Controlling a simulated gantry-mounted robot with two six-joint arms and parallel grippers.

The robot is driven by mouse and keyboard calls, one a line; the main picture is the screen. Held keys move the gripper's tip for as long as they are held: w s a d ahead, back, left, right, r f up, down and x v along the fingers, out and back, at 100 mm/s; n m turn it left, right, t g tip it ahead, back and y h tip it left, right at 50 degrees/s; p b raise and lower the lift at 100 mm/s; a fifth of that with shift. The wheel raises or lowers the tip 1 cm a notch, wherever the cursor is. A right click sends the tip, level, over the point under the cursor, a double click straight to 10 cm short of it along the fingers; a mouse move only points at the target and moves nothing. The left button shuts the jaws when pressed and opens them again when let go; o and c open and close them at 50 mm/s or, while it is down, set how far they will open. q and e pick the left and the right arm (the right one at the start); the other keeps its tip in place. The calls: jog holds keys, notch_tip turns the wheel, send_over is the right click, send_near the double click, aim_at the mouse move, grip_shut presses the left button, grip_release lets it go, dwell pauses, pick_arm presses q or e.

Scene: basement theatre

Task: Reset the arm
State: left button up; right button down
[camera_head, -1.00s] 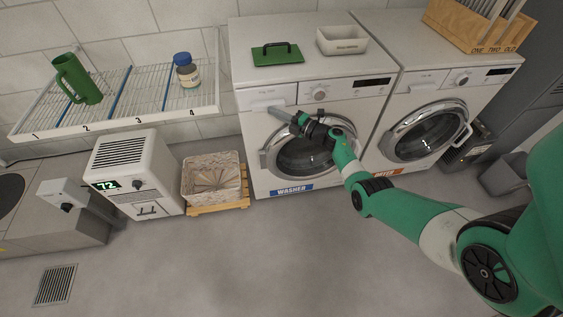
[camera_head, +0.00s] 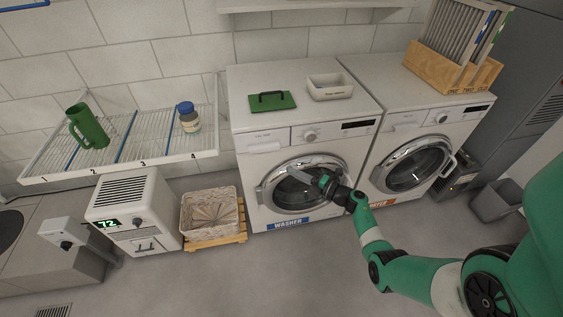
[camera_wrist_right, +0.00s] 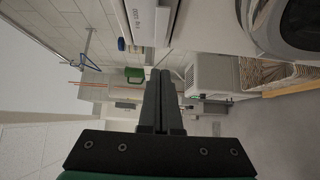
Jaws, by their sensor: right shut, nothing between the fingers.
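My right gripper (camera_head: 293,173) is in front of the washer (camera_head: 258,152). Its fingers point left and overlap the upper part of the round door (camera_head: 270,197) in the head view. Whether they touch it cannot be told there. In the right wrist view the gripper's two fingers (camera_wrist_right: 164,74) lie together, shut, with nothing held between them. My right arm reaches in from the lower right. My left gripper is in neither view.
A green lid (camera_head: 272,101) and a white bin (camera_head: 330,92) sit on the washer. A wire shelf (camera_head: 118,158) holds a green mug (camera_head: 88,127) and a blue-capped jar (camera_head: 188,121). A basket (camera_head: 210,214) stands left of the washer. The floor in front is clear.

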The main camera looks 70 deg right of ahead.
jog(key=shift+s+a, duration=0.1)
jog(key=shift+s, duration=0.45)
